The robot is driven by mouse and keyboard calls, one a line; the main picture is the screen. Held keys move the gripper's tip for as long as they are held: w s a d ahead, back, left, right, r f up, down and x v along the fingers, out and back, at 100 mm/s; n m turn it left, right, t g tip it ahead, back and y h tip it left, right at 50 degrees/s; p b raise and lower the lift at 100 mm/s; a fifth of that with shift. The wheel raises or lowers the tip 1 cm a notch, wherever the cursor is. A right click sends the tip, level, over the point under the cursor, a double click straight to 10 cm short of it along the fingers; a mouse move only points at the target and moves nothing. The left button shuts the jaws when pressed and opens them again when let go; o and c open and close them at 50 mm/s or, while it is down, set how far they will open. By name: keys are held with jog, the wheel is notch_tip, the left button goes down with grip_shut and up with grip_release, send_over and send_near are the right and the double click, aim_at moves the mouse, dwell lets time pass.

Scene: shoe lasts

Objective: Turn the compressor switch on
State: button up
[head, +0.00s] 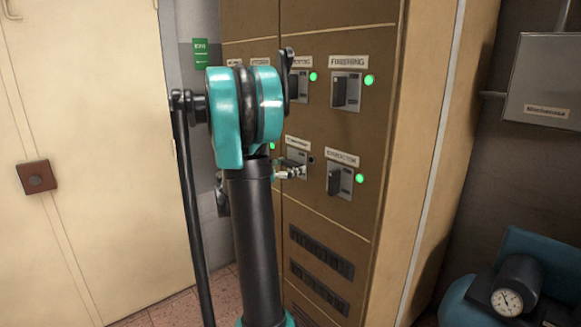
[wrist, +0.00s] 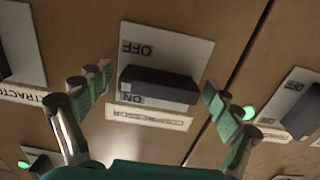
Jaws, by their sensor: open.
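The compressor switch (wrist: 160,88) is a black block handle on a pale plate marked OFF and ON, upside down in the wrist view. The handle lies crosswise on the plate, and its label (wrist: 150,118) shows beside it. My gripper (wrist: 158,93) is open, with one finger on each side of the handle and visible gaps between. In the head view my gripper (head: 289,171) is at the compressor plate (head: 297,158), largely covering the handle. The small lamp (head: 311,159) beside that plate looks dark.
Neighbouring switches, FINISHING (head: 346,90) and EXTRACTION (head: 339,181), have upright handles and lit green lamps. They sit close around on the brown cabinet (head: 345,225). A teal machine with a gauge (head: 507,302) stands at lower right. A pale door (head: 90,130) is at left.

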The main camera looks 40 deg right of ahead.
jog(key=shift+c, duration=0.3)
jog(key=c, duration=1.1)
jog(key=shift+n, duration=0.4)
jog(key=n, duration=0.3)
jog(key=shift+n, duration=0.4)
jog(key=n, duration=0.4)
jog(key=shift+n, duration=0.3)
jog(key=n, duration=0.8)
jog(key=shift+n, duration=0.6)
